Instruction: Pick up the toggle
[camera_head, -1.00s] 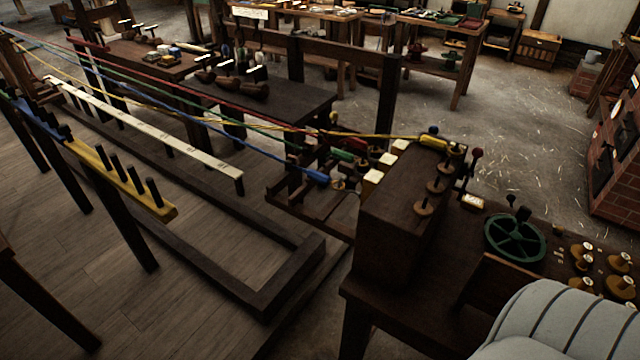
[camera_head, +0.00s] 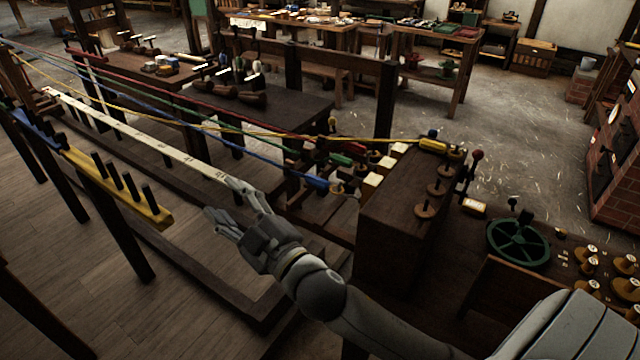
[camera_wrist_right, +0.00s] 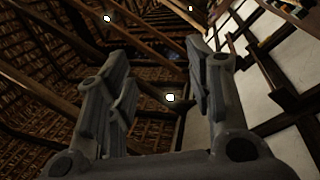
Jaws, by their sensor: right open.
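I cannot tell for certain which piece is the toggle. Several coloured rope-end pieces sit at the machine: a yellow one (camera_head: 432,146), a green one (camera_head: 341,159) and a blue one (camera_head: 316,183). My right gripper (camera_head: 224,199) is open and empty in the head view, in front of the near end of the white marked rail (camera_head: 140,133); whether it touches the rail is unclear. In the right wrist view the open fingers (camera_wrist_right: 160,85) have nothing between them, only roof beams and wall behind. My left gripper is in neither view.
Taut coloured ropes cross from the left to the dark wooden machine box (camera_head: 405,205). A yellow pegged bar (camera_head: 120,185) stands left of my gripper. A green wheel (camera_head: 517,245) and several spools lie on the bench at right. Plank floor (camera_head: 190,290) is clear below.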

